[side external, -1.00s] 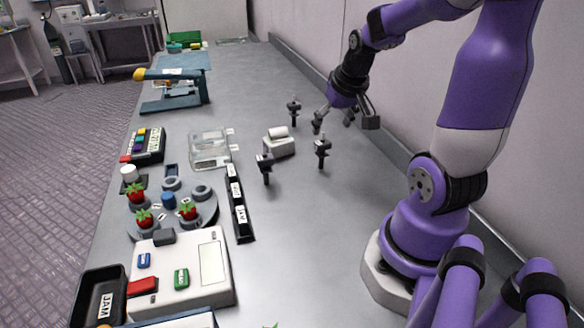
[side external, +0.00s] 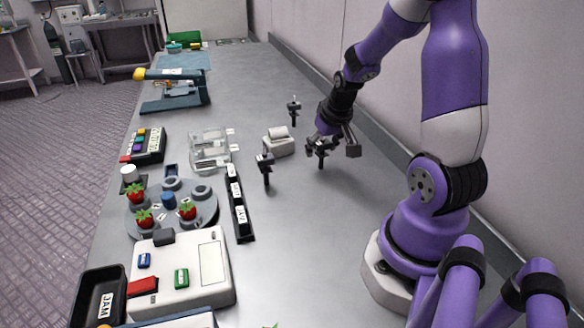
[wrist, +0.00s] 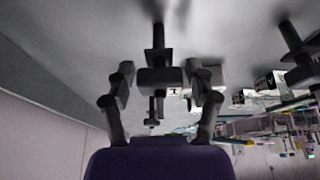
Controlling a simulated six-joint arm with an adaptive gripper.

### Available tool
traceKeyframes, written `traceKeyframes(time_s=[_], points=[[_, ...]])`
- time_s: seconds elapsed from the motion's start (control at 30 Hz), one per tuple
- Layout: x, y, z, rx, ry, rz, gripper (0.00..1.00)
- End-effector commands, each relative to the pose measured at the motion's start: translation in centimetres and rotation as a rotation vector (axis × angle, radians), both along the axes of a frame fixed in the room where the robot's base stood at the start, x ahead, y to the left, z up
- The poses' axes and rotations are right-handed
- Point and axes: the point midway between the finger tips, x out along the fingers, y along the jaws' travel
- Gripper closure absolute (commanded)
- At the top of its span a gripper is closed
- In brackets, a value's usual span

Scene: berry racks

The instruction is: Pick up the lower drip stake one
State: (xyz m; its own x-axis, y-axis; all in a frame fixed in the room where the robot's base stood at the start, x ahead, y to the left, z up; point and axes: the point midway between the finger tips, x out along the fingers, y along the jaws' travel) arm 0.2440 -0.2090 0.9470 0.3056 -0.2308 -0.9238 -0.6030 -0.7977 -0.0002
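Several dark drip stakes stand upright on the grey bench in the side external view: a far one (side external: 294,108), a middle one (side external: 320,160) and a near-left one (side external: 265,168). My gripper (side external: 334,143) is low at the middle stake, partly covering its head. In the wrist view my gripper (wrist: 159,72) is open, with one finger on each side of that stake's wide block (wrist: 160,81). I cannot tell whether either finger touches it. Another stake (wrist: 152,122) shows beyond it, and one (wrist: 298,45) stands at the right.
A white label printer (side external: 279,145) stands left of the middle stake. A clear box (side external: 209,150), a black labelled rack (side external: 238,205) and a round berry tray (side external: 205,212) lie further left. The wall runs along the right. Bench in front of the stakes is clear.

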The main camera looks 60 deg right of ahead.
Motion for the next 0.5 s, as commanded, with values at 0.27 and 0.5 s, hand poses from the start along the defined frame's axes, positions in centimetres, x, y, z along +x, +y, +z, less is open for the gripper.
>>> traceKeyframes(time_s=[0.27,0.5], points=[[-0.03,0.02,0.0,0.001,0.001,0.0,0.76],[-0.02,0.01,0.19,0.0,0.0,0.0,0.76]])
